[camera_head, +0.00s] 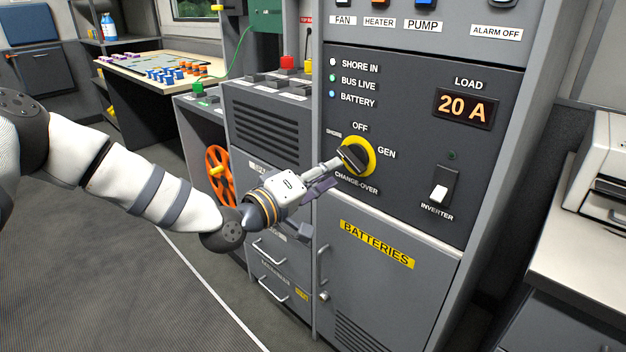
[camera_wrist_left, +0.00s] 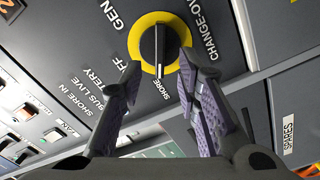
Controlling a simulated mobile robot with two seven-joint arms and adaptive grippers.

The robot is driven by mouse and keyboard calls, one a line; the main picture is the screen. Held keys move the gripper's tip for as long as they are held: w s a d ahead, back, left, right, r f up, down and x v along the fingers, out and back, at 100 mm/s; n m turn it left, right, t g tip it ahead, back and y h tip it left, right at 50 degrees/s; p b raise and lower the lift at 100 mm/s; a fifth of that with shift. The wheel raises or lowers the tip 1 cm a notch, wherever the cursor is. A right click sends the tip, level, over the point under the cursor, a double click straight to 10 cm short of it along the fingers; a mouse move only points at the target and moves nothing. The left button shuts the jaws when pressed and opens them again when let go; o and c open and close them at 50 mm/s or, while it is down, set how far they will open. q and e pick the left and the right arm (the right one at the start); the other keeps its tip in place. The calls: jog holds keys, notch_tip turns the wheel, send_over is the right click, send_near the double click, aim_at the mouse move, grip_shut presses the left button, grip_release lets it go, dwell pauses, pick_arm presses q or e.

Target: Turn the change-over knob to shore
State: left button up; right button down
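The change-over knob (camera_head: 355,157) is a black bar handle on a yellow ring, on the dark grey panel. In the left wrist view the knob (camera_wrist_left: 159,45) has its white pointer line aimed at the SHORE label (camera_wrist_left: 163,90); OFF and GEN lie to the left. My left gripper (camera_head: 330,172) is in front of the panel beside the knob. In the left wrist view its fingers (camera_wrist_left: 160,72) are apart with nothing between them; the right fingertip overlaps the ring's edge, and I cannot tell whether it touches. My right gripper is not in view.
The load display (camera_head: 465,108) reads 20 A. The inverter switch (camera_head: 442,190) is right of the knob. Below is the batteries door (camera_head: 376,270). An orange handwheel (camera_head: 217,175) is behind my left arm. A printer (camera_head: 598,170) stands on the right counter.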

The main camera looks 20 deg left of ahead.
pick_arm(q)
jog(key=v, duration=0.6)
jog(key=shift+s, duration=0.2)
